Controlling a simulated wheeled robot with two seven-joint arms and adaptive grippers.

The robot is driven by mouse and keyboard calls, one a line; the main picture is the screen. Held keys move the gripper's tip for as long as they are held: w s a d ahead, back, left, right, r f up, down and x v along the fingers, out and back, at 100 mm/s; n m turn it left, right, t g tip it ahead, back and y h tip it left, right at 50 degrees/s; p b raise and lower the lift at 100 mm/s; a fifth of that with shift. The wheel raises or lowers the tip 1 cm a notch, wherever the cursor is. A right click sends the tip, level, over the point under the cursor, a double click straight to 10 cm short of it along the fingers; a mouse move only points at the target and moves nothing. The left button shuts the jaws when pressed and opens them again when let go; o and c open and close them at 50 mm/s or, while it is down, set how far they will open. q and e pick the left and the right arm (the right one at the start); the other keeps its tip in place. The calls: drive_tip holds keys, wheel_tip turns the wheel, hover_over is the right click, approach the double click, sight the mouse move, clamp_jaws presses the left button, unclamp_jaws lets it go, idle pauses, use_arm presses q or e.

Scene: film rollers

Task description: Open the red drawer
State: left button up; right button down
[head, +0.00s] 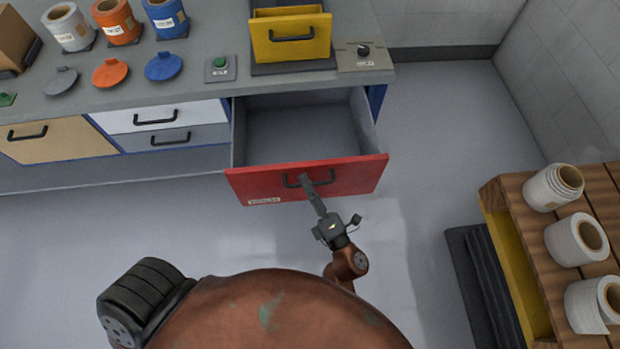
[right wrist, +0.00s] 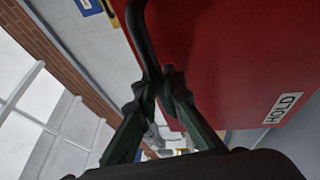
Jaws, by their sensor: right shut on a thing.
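The red drawer (head: 345,178) stands pulled out from the grey bench, and its empty grey inside shows in the head view. Its black handle (head: 290,182) is on the front face. My right gripper (head: 307,184) is at the handle and shut on it. In the right wrist view the fingers (right wrist: 162,82) close around the dark handle bar (right wrist: 137,30), beside the red front (right wrist: 225,60) with its "HOLD" label (right wrist: 283,107). My left gripper is not in view.
The bench top (head: 210,92) holds film rolls, coloured lids, a green button box (head: 220,68), a yellow bin (head: 290,38) and a knob box (head: 363,55). A wooden pallet (head: 525,225) with white rolls stands at the right. Floor around the drawer is clear.

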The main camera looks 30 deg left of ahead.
drive_tip(key=c, duration=2.3)
unclamp_jaws()
drive_tip(key=v, duration=1.2)
